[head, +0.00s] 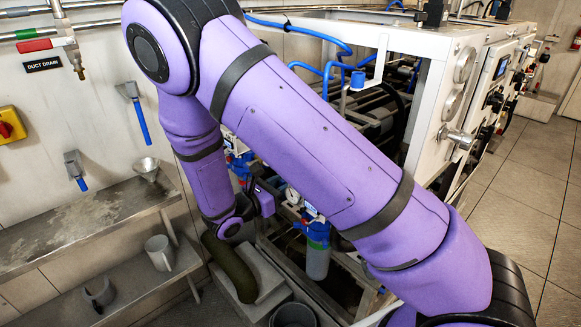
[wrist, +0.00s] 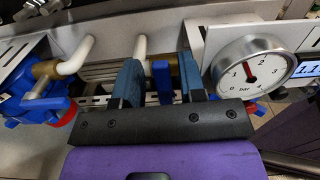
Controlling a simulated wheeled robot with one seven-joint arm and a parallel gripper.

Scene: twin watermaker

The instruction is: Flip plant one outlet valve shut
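In the wrist view, a blue valve lever (wrist: 162,82) stands upright in the picture between the two fingers of my gripper (wrist: 160,78). Part of a brass fitting shows behind it, by the right finger. The fingers are dark blue and apart, with a visible gap on both sides of the lever. I cannot tell how deep the lever sits between them. No label shows which plant this valve belongs to. In the head view, my purple arm reaches down to the pipework and hides the valve.
A round pressure gauge (wrist: 250,67) sits close right of the fingers, beside a small lit display (wrist: 307,70). A white pipe elbow (wrist: 76,57) and a blue-and-red housing (wrist: 30,95) are at left. In the head view, a white machine frame (head: 411,45) stands right of my arm.

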